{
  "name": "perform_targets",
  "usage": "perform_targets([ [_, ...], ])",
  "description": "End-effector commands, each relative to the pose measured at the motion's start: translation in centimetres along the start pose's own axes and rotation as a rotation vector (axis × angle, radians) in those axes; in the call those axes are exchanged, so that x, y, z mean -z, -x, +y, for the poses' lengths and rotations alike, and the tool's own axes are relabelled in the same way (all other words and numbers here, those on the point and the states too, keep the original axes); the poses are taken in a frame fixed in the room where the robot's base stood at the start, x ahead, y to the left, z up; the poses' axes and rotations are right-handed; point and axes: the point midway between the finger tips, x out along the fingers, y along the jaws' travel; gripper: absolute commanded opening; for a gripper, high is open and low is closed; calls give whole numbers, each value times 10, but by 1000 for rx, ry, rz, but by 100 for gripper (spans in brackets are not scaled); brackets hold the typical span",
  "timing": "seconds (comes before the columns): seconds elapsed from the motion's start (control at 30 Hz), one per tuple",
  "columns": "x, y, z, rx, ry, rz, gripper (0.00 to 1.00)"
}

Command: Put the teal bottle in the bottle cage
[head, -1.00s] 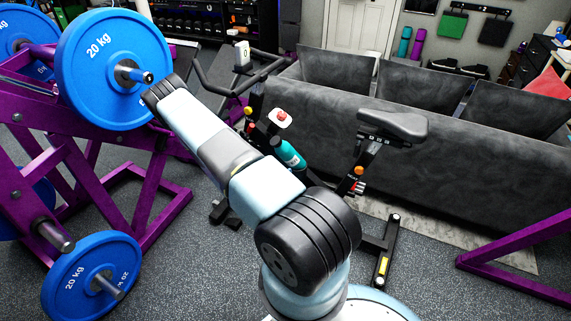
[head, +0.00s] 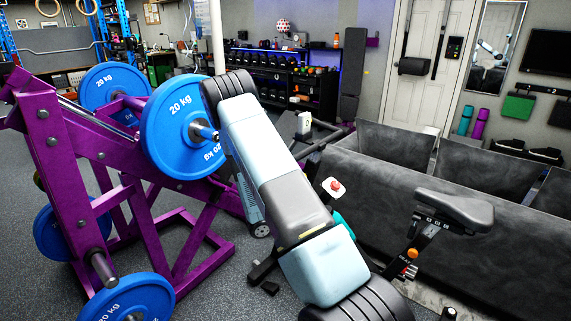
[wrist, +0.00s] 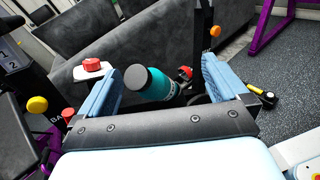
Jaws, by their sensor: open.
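The teal bottle (wrist: 158,86) with a black cap lies tilted in the wrist view, its cap end toward me. My gripper (wrist: 165,77) is open, with one blue finger on each side of the bottle. I see no clear contact, and the bottle's lower end is hidden. In the head view only a teal sliver of the bottle (head: 346,228) shows behind my arm, and my gripper is hidden there. I cannot make out the bottle cage in either view.
A white plate with a red object (head: 333,187) is close to the bottle. A grey sofa (head: 400,205) stands behind. A purple rack with blue plates (head: 182,125) is at left.

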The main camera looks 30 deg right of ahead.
Motion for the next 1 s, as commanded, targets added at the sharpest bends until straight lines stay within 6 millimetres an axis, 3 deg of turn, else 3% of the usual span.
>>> perform_targets([
  [0.1, -33, 11, 0, 71, -88, 44, 100],
  [0.4, -103, 41, -11, 242, -294, 173, 100],
  [1.0, -221, 109, -57, 531, -681, 510, 100],
])
